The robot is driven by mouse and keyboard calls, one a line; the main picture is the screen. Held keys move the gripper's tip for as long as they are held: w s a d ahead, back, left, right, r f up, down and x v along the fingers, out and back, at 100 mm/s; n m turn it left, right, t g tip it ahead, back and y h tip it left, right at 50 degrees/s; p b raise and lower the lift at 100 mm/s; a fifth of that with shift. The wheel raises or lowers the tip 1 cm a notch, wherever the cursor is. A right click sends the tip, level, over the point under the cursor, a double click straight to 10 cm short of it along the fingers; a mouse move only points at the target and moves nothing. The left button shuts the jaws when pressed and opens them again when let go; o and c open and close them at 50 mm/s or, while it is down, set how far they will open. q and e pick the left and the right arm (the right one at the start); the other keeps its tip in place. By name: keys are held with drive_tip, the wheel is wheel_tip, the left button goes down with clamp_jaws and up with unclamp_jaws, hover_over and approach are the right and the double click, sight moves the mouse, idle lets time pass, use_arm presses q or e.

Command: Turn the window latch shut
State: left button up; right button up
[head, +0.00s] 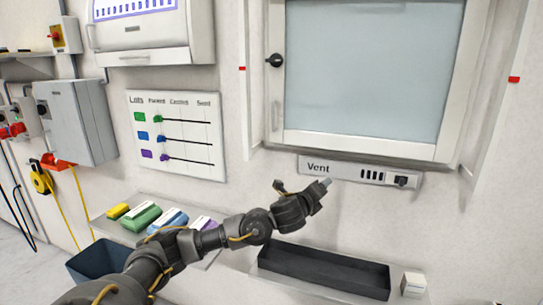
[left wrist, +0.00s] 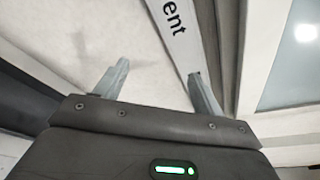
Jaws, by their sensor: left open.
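The window (head: 370,75) has a pale frame and grey-blue glass and fills the upper right of the head view. Its latch (head: 274,60) is a small black piece on the left side of the frame; its exact angle is too small to tell. My left gripper (head: 303,185) is open and empty, well below the latch and in front of the wall by the left end of the Vent panel. In the left wrist view its two fingers (left wrist: 158,75) are spread apart, with the Vent panel (left wrist: 178,25) behind them. The latch is not in the left wrist view. My right gripper is not in view.
The Vent panel (head: 360,172) runs under the window sill. Below are a dark tray (head: 325,272) and a small white box (head: 413,285). A lots chart (head: 177,134) hangs left of the window. The wall between gripper and latch looks clear.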

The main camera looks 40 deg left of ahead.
use_arm(q)
drive_tip(key=s+a+r+m+t+y, duration=0.1)
drive_tip(key=a+r+m, duration=0.15)
drive_tip(key=r, duration=0.55)
drive_tip(key=s+a+r+m+t+y, duration=0.1)
drive_tip(key=a+r+m+t, duration=0.15)
drive_tip(key=r, duration=0.65)
drive_tip(key=m+t+y, duration=0.2)
drive_tip(key=m+y, duration=0.1)
approach(273, 60)
drive_tip(key=p+x, duration=0.5)
drive_tip(key=x, duration=0.2)
drive_tip(key=shift+w+r+p, duration=0.15)
drive_tip(key=shift+r+p, duration=0.15)
drive_tip(key=shift+p, duration=0.05)
drive_tip(key=shift+w+a+r, duration=0.1)
drive_tip(key=shift+w+a, duration=0.15)
drive_tip(key=shift+w, duration=0.35)
drive_tip(key=shift+c, duration=0.3)
